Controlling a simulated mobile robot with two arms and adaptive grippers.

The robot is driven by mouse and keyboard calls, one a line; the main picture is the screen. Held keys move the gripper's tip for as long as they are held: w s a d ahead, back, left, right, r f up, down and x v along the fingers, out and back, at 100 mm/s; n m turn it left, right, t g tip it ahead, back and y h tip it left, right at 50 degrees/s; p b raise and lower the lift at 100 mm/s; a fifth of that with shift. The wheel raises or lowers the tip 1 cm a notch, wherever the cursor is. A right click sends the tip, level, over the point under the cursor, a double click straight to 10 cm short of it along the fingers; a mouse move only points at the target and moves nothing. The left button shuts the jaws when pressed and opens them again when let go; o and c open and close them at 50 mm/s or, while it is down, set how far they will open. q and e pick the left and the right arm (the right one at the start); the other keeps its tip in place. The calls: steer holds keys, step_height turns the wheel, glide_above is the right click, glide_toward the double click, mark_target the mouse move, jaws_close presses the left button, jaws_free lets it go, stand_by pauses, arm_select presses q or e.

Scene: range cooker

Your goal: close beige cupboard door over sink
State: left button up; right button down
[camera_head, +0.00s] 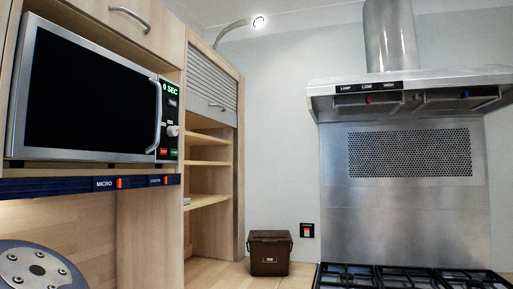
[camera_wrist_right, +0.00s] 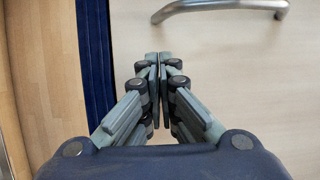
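In the right wrist view a pale beige door panel (camera_wrist_right: 240,70) fills the right side, with a curved metal bar handle (camera_wrist_right: 220,8) at the top. I cannot tell whether this door is open or shut, or whether it is the one over the sink. My right gripper (camera_wrist_right: 158,58) is in front of the panel, below the handle, with its fingers together and nothing visible between them. Contact with the panel cannot be told. No sink shows in either view. My left gripper is not in view.
A microwave (camera_head: 85,95) sits under a beige cupboard front (camera_head: 150,35) at the left. Beside it are open shelves (camera_head: 208,165) below a slatted shutter (camera_head: 210,75). A brown bin (camera_head: 269,255) stands on the counter near the hob (camera_head: 400,277), under the hood (camera_head: 410,92).

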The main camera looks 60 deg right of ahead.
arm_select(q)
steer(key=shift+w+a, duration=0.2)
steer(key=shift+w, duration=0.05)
arm_select(e)
steer(key=shift+w+d+r, duration=0.2)
steer(key=shift+w+d, duration=0.05)
